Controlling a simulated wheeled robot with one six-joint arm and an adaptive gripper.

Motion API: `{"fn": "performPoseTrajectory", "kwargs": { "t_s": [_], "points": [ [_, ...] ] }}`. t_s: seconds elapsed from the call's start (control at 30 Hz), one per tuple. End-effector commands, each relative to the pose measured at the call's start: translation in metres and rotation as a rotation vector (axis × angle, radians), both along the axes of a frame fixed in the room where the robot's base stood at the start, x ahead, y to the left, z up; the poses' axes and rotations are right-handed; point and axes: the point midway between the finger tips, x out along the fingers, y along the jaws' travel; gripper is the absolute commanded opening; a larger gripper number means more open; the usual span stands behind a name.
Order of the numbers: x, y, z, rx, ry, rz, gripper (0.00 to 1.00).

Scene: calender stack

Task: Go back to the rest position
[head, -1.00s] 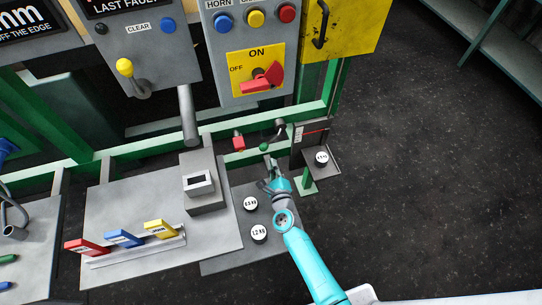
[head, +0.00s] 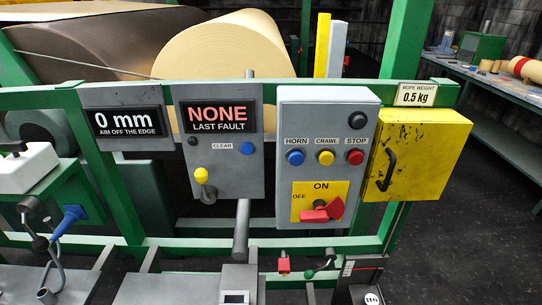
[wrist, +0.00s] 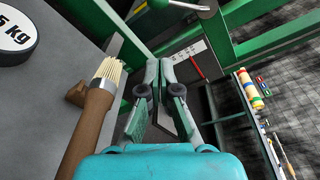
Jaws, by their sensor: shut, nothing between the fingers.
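My gripper (wrist: 159,72) shows in the wrist view, its two grey fingers closed together at the tips with nothing between them. It hangs over the edge of a grey surface (wrist: 45,110), beside a brush (wrist: 98,95) with a wooden handle and pale bristles. The brush lies left of the fingers and looks apart from them, though its depth is hard to judge. My gripper and arm are out of the head view.
A white-topped weight (wrist: 15,38) sits on the grey surface. A green frame rail (wrist: 265,40) and a dark gauge plate with a red pointer (wrist: 196,67) lie ahead. The head view shows the control box (head: 327,110), yellow cabinet (head: 425,150) and large roll (head: 232,50).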

Motion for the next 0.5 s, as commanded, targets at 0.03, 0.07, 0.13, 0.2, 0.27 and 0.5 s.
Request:
{"fn": "performPoseTrajectory", "kwargs": {
  "t_s": [0.03,0.07,0.13,0.2,0.27,0.5],
  "points": [
    [-0.023,-0.005,0.001,-0.084,0.012,0.012,0.00],
    [-0.035,-0.008,0.003,-0.138,0.017,0.019,0.00],
    [-0.062,-0.012,0.009,-0.266,0.029,0.040,0.00],
    [-0.088,-0.016,0.016,-0.393,0.039,0.060,0.00],
    [-0.111,-0.019,0.024,-0.501,0.050,0.078,0.00],
    [-0.193,-0.027,0.061,-0.933,0.092,0.156,0.00]
  ]
}}
